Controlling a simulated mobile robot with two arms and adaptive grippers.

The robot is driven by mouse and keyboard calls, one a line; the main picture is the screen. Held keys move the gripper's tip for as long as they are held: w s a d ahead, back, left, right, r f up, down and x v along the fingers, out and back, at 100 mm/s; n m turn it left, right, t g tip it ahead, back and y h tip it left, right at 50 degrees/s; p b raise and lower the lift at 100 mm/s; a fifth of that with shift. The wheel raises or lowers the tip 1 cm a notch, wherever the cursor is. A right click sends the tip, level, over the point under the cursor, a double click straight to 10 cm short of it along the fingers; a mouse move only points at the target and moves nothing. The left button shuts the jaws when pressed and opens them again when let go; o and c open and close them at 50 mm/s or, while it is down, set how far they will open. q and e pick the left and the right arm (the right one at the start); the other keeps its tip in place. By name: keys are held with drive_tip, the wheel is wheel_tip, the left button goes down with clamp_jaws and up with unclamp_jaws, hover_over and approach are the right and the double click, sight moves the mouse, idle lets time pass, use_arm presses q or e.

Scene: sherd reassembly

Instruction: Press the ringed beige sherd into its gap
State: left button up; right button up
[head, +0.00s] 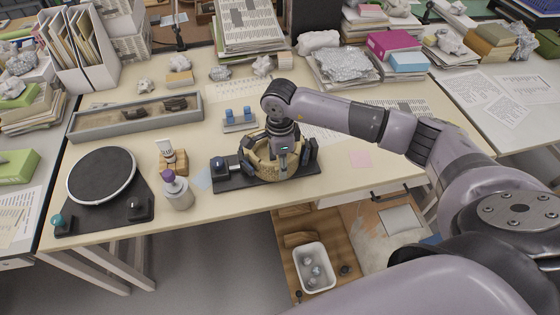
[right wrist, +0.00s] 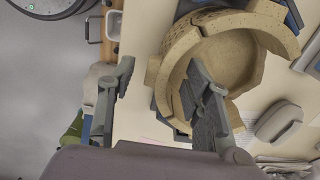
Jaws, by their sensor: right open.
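A beige bowl (head: 262,168) stands in a dark holder (head: 226,182) near the front edge of the table. In the right wrist view the bowl (right wrist: 232,62) shows its hollow inside, with seams and uneven steps along its rim. A curved beige wall piece (right wrist: 168,82) stands at its near left side; I cannot tell for certain that it is the ringed sherd. My right gripper (head: 284,168) is at the bowl. In the right wrist view its open fingers (right wrist: 162,100) lie either side of that wall, one over the hollow, one outside. Contact is unclear. My left gripper is not in view.
A grey tray (head: 85,128) with dark sherds lies behind a black turntable (head: 100,175). A purple-topped jar (head: 177,192) and a small tube on a wooden block (head: 174,162) stand left of the holder. A blue-topped rack (head: 239,122) is behind. An open drawer (head: 355,230) is below.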

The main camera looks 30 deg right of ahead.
wheel_tip(320, 180, up, 12)
idle(0.4)
idle(0.3)
